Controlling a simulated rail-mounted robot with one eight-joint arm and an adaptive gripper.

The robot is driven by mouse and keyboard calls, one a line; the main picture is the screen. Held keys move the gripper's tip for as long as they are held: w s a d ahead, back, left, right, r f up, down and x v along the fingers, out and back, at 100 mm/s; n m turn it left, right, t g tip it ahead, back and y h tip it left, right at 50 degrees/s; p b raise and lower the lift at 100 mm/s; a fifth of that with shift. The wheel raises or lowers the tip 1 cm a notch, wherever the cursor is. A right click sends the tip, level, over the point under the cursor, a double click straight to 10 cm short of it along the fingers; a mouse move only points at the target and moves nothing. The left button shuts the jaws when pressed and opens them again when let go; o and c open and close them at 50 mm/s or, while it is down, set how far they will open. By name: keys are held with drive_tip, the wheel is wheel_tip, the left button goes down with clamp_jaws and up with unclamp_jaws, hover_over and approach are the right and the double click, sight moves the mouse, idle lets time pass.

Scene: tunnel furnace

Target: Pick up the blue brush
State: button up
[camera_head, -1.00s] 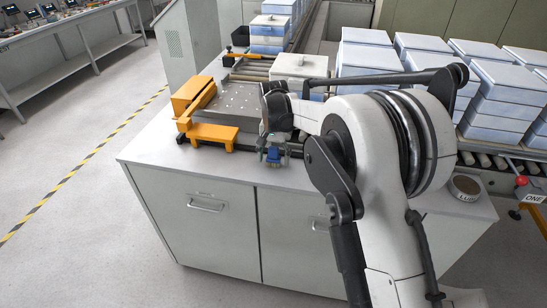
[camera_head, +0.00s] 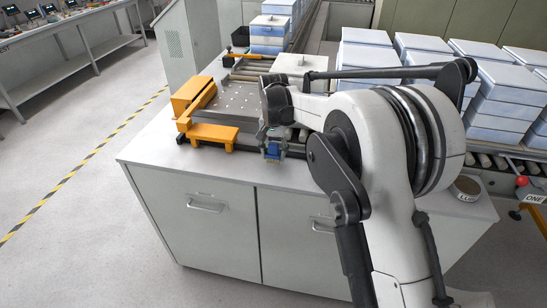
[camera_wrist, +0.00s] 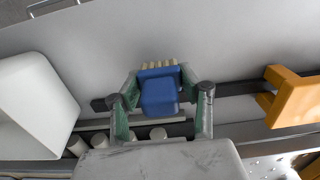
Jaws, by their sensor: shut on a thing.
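The blue brush (camera_wrist: 160,92) is between the two fingers of my gripper (camera_wrist: 160,98) in the wrist view. Its blue body is in the middle and pale bristles show at its far edge. My gripper is shut on it. In the head view the brush (camera_head: 273,151) shows as a small blue patch below my gripper (camera_head: 273,143), over the front part of the grey worktop (camera_head: 150,150). I cannot tell how far above the worktop it is.
An orange fixture (camera_head: 213,133) with a perforated metal plate (camera_head: 238,99) stands left of my gripper. A white lidded box (camera_head: 300,65) is behind it. Stacked blue-white boxes (camera_head: 368,58) stand on rollers at the back. A round tub (camera_head: 465,187) is at right.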

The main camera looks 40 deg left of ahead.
sight(271, 145)
drive_tip(key=r, duration=0.1)
drive_tip(key=s+r, duration=0.1)
drive_tip(key=r, duration=0.1)
drive_tip(key=shift+s, duration=0.15)
drive_tip(key=s+r+b, duration=0.1)
drive_tip(key=s+r, duration=0.5)
drive_tip(key=s, duration=0.4)
drive_tip(key=shift+s+d, duration=0.2)
drive_tip(key=shift+d, duration=0.25)
drive_tip(key=shift+r, duration=0.1)
drive_tip(key=o, duration=0.4)
drive_tip(key=shift+c, duration=1.3)
drive_tip(key=shift+a, duration=0.1)
